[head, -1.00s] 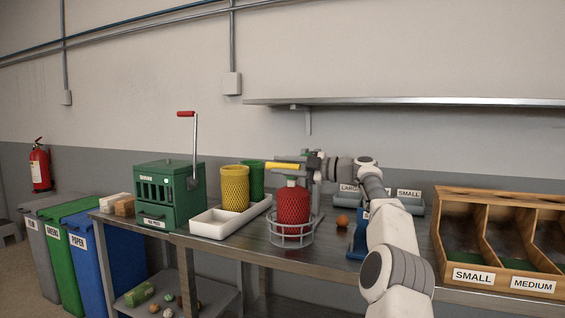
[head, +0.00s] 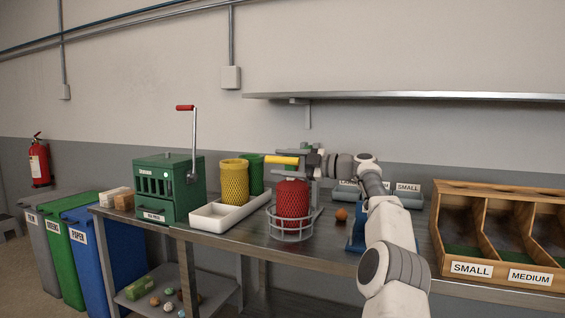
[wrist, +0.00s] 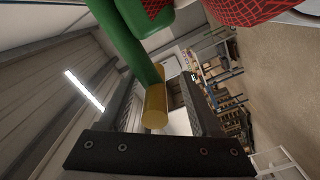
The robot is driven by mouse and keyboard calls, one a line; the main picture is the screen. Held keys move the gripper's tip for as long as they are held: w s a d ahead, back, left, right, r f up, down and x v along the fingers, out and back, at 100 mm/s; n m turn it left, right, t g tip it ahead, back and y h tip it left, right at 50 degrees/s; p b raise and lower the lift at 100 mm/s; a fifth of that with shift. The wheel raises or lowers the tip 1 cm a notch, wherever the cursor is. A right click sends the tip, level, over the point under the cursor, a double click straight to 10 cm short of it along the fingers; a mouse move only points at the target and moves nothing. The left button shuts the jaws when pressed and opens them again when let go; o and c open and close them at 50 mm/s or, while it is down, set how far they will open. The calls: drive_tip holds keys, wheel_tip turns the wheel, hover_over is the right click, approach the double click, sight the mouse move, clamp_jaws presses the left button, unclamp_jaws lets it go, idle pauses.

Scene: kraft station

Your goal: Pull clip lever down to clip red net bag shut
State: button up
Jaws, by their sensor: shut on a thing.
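The red net bag (head: 292,200) stands upright in a round wire holder (head: 291,237) on the bench, with the clip above it. The clip lever is a green bar (wrist: 138,42) ending in a yellow handle (head: 283,160). The handle also shows in the wrist view (wrist: 155,106), between my two dark fingers. My gripper (head: 302,161) is shut on this yellow handle, just above the bag, reaching in from the right. In the wrist view red netting (wrist: 246,10) shows at the top. The clip's closing part is mostly hidden, so I cannot tell how far closed it is.
A green press (head: 168,190) with a red-handled crank stands at the left. A white tray (head: 212,223) and a yellow mesh sleeve (head: 234,186) stand between it and the bag. An orange ball (head: 341,214) lies right of the holder. A wooden sorting bin (head: 440,235) stands far right.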

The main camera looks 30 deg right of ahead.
drive_tip(key=shift+d+f, duration=0.1)
drive_tip(key=shift+f, duration=0.05)
drive_tip(key=v, duration=1.7)
drive_tip(key=shift+s, duration=0.2)
